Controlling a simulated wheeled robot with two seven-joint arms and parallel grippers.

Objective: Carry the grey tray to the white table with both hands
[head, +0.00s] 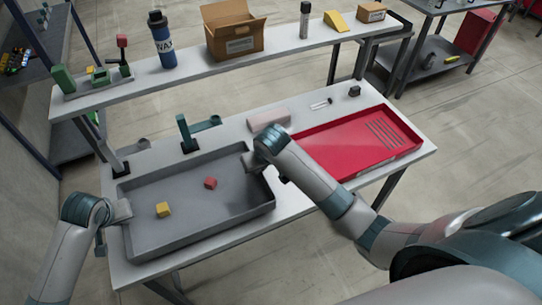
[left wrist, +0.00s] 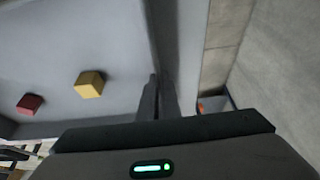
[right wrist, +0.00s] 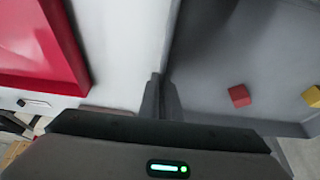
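The grey tray (head: 205,236) is at the left part of the white table (head: 290,208); I cannot tell whether it rests on the top or is just above it. A yellow cube (head: 163,209) and a red cube (head: 210,183) lie in it. My left gripper (head: 121,212) is at the tray's left wall, its fingers (left wrist: 158,98) shut on either side of that wall. My right gripper (head: 254,164) is at the right wall, its fingers (right wrist: 162,98) likewise closed around it. The right arm hides part of the tray's right side.
A red tray (head: 345,150) lies on the table's right part. Green-handled clamps (head: 187,133) are along the tray's back edge. A shelf (head: 290,45) behind bears a blue bottle (head: 163,45) and a cardboard box (head: 235,35).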

